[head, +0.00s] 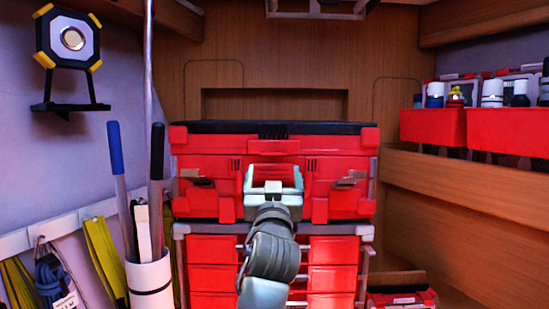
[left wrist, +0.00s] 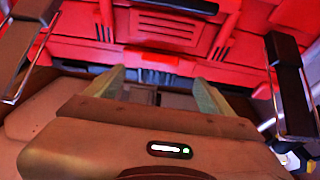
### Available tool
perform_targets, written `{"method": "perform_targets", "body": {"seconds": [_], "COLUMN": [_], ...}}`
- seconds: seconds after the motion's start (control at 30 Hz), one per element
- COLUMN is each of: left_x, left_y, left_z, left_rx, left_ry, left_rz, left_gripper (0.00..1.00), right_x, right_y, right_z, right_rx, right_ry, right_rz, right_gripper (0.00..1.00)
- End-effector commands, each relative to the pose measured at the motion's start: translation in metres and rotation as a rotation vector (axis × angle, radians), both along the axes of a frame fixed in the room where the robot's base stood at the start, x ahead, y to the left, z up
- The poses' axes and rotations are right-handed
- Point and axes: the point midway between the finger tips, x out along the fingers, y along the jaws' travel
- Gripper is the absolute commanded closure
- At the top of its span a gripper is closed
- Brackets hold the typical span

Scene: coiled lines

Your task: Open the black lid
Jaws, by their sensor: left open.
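The black lid (head: 225,127) is a thin dark strip along the top of a red toolbox (head: 210,150), and it lies flat and closed. The toolbox stands on a red drawer unit (head: 213,250). My left gripper (head: 273,170) is in front of the toolbox's middle, below the lid, with its pale fingers apart and nothing seen between them. In the left wrist view, the open fingers (left wrist: 158,78) point at the red front (left wrist: 160,30). I cannot tell whether they touch it. The forearm hides part of the drawers. My right gripper is out of view.
A white holder (head: 150,280) with upright tools stands at the left, near hanging yellow straps (head: 105,255). A lamp (head: 72,40) is on the left wall. Red bins (head: 433,126) with bottles sit on the right shelf. The space just above the lid looks clear.

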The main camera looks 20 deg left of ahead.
Motion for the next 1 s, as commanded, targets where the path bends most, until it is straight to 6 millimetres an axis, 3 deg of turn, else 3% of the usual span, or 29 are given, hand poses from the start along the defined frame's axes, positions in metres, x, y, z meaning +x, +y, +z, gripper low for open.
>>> {"method": "perform_targets", "body": {"seconds": [0.5,0.93,1.0], "left_x": [0.059,0.068,0.068], "left_y": [0.017,0.020,0.020], "left_z": [0.029,0.030,0.030], "left_rx": [0.000,-0.001,-0.001], "left_ry": [-0.002,-0.002,-0.001], "left_rz": [0.002,0.001,0.001], "left_gripper": [0.16,0.16,0.36], "right_x": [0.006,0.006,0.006], "right_y": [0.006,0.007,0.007], "right_z": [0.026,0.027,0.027], "right_rx": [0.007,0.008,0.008], "right_ry": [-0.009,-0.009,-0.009], "right_rz": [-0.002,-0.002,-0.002], "right_gripper": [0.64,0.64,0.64]}}
